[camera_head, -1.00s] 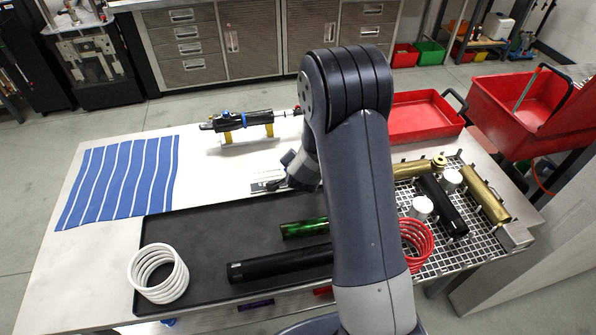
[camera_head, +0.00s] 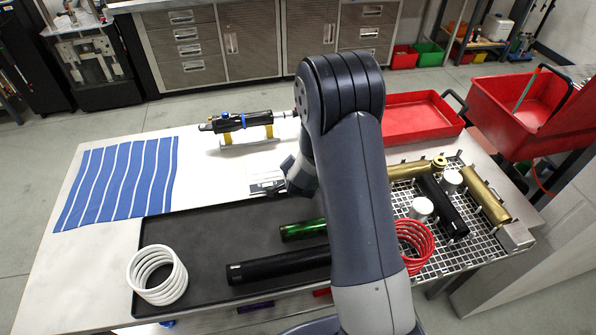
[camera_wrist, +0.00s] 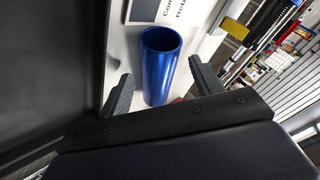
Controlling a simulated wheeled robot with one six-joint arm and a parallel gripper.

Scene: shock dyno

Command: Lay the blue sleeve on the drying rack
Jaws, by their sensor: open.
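The blue sleeve (camera_wrist: 160,65) shows in the wrist view as an open-ended hollow tube on a pale surface beside a printed card. My gripper (camera_wrist: 161,88) is open, with one finger on each side of the sleeve in that picture; I cannot tell whether either touches it. The drying rack (camera_head: 487,240), a white grid at the right, holds brass and black tubes, white cylinders and red rings.
A black tray (camera_head: 205,235) holds a green tube (camera_head: 302,230), a black tube (camera_head: 275,268) and white rings (camera_head: 158,275). A striped blue cloth (camera_head: 120,182) lies at the left. A shock absorber (camera_head: 240,122) rests on yellow supports at the back. A red bin (camera_head: 420,115) stands behind the rack.

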